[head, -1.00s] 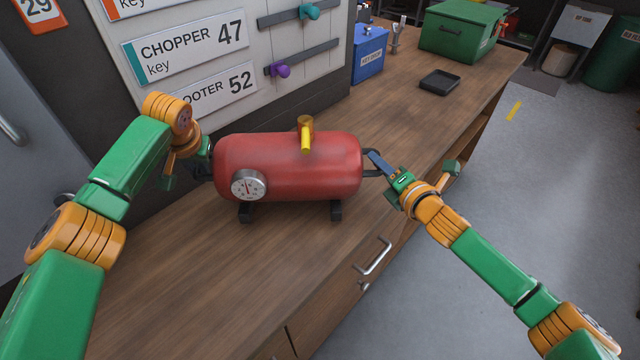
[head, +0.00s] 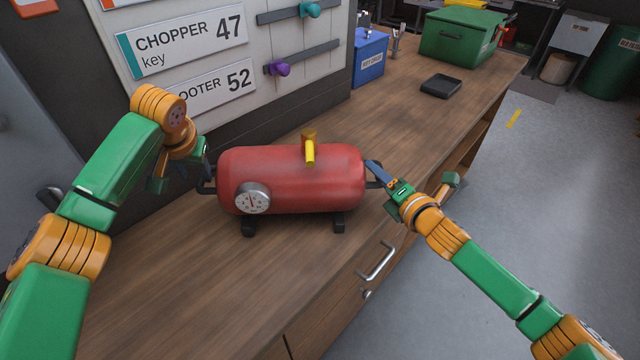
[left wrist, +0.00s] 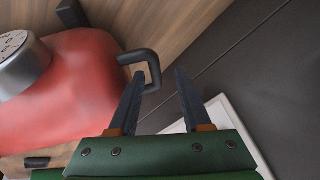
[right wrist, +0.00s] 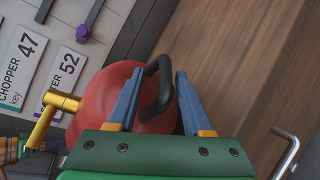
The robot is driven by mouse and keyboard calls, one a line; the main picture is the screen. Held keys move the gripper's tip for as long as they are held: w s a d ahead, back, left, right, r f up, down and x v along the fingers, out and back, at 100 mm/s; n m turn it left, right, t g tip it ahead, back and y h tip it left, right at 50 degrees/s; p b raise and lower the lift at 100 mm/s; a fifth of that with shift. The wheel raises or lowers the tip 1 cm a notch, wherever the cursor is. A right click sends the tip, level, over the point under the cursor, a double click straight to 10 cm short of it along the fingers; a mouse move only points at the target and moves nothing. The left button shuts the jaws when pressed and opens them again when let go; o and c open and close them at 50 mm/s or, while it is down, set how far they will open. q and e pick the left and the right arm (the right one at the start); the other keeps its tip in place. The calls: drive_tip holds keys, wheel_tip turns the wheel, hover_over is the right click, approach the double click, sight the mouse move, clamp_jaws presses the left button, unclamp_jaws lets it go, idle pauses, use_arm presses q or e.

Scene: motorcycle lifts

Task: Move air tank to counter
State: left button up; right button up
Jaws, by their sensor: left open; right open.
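The red air tank (head: 295,178) stands on its black feet on the wooden counter (head: 180,285). A round gauge is on its front and a yellow lever is on top. It has a black handle at each end. My left gripper (left wrist: 160,85) is open beside the left-end handle (left wrist: 148,62), which lies just outside its fingers in the left wrist view. My right gripper (right wrist: 155,85) is open at the right end, and the right-end handle (right wrist: 160,88) shows between its fingers in the right wrist view. The left fingertips are partly hidden in the head view.
A black tray (head: 440,86), a blue box (head: 370,57) and a green box (head: 462,37) stand further back on the counter. A key board (head: 220,40) stands behind the tank. Drawer handles (head: 377,262) stick out at the counter's front. The counter left of centre at the front is bare.

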drive_tip(key=shift+s+d, duration=0.1)
drive_tip(key=shift+s, duration=0.1)
drive_tip(key=shift+s+d, duration=0.1)
drive_tip(key=shift+s, duration=0.05)
use_arm(q)
drive_tip(key=v, duration=0.8)
use_arm(e)
drive_tip(key=v, duration=1.1)
drive_tip(key=shift+s+r, duration=0.2)
drive_tip(key=shift+s, duration=0.1)
use_arm(q)
drive_tip(key=shift+a, duration=0.1)
drive_tip(key=shift+s, duration=0.15)
use_arm(e)
drive_tip(key=shift+d, duration=0.1)
